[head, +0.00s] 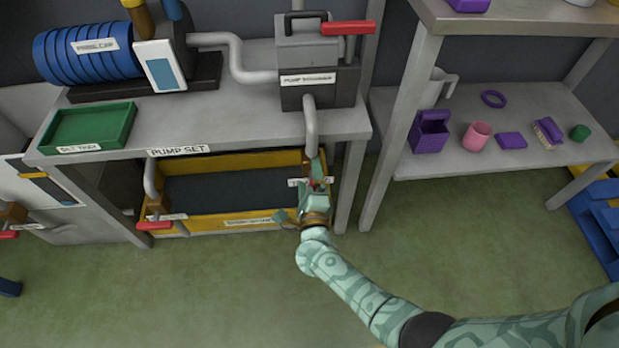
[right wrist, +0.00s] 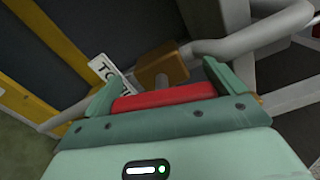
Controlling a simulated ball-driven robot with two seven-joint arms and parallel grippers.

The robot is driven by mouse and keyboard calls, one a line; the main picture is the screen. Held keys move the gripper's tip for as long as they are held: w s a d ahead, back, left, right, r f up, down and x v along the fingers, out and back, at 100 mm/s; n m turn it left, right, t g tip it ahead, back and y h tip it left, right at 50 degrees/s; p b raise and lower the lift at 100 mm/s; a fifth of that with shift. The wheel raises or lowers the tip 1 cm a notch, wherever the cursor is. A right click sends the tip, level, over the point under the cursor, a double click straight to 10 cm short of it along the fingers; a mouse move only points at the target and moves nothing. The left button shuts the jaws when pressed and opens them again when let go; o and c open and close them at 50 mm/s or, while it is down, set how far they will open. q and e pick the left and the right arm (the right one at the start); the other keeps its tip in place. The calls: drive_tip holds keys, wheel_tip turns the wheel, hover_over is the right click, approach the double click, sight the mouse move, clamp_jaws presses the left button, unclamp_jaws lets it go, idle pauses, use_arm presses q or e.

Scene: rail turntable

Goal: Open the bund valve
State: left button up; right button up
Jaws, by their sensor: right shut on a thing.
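My right gripper (head: 316,186) reaches to the right end of the yellow bund tray (head: 190,204) under the pump bench. In the right wrist view the gripper (right wrist: 160,88) is shut on a red valve handle (right wrist: 165,97), one finger on each side. Behind it is a brass-coloured valve body (right wrist: 160,67) on a grey pipe (right wrist: 250,38). A white label (right wrist: 110,75) beside it begins "TO"; the rest is hidden. The hand mostly hides this valve in the head view. Another red-handled valve (head: 155,225) is at the tray's left end. My left gripper is not in view.
The bench (head: 200,125) stands over the tray, with a leg (head: 350,185) close right of my gripper. On it are a green tray (head: 90,127), a blue ribbed drum (head: 88,55) and a grey strainer (head: 318,80) with a red handle. Shelving (head: 490,155) stands right; the front floor is clear.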

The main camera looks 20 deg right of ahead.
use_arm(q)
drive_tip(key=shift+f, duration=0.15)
use_arm(e)
drive_tip(key=shift+a+f+n, duration=0.1)
drive_tip(key=shift+f+n, duration=0.05)
drive_tip(key=shift+n, duration=0.45)
drive_tip(key=o, duration=0.6)
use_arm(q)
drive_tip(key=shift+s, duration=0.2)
